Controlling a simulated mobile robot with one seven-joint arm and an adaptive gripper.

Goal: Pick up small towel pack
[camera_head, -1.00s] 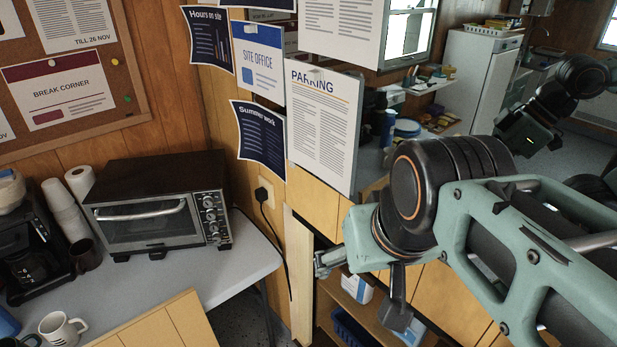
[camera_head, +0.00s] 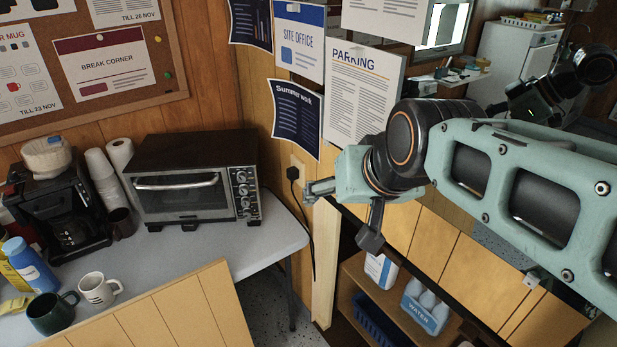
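I cannot make out a small towel pack for certain. A white pack with a blue label (camera_head: 381,270) stands on the low shelf at the lower middle; it is too small to read. My gripper (camera_head: 322,190) shows at the end of my arm, in front of the wall corner and right of the toaster oven. It is apart from the shelf and from the things on the table. Its fingers are partly hidden and seen at a poor angle, so I cannot tell whether they are open or shut. I see nothing held in it.
A grey table (camera_head: 215,250) carries a toaster oven (camera_head: 192,180), a coffee maker (camera_head: 68,215), stacked cups, mugs and bottles. A wooden panel (camera_head: 165,315) stands in front. The low shelf (camera_head: 362,297) holds a blue WATER pack (camera_head: 425,312) and a dark blue crate (camera_head: 375,325).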

